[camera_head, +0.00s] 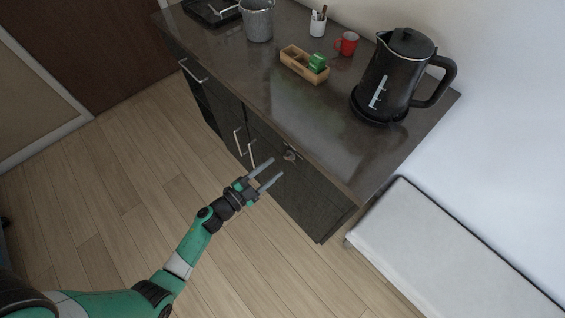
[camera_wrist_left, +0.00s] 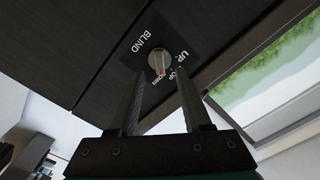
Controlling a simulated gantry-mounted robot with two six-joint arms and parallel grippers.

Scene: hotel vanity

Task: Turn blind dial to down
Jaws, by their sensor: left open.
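The blind dial (camera_head: 291,154) is a small round knob on the dark cabinet front, just below the countertop edge. In the left wrist view the dial (camera_wrist_left: 158,60) is pale with a red mark, on a dark plate (camera_wrist_left: 150,38) lettered BLIND and UP. In the wrist view the dial appears between the fingertips; contact cannot be told. My right gripper is not in view.
The countertop (camera_head: 300,105) holds a black kettle (camera_head: 385,85), a wooden box (camera_head: 297,66), a red mug (camera_head: 347,43), a white cup (camera_head: 318,26) and a grey bucket (camera_head: 258,22). Metal handles (camera_head: 251,152) are left of the dial. A white bench (camera_head: 440,245) stands right. The floor is clear.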

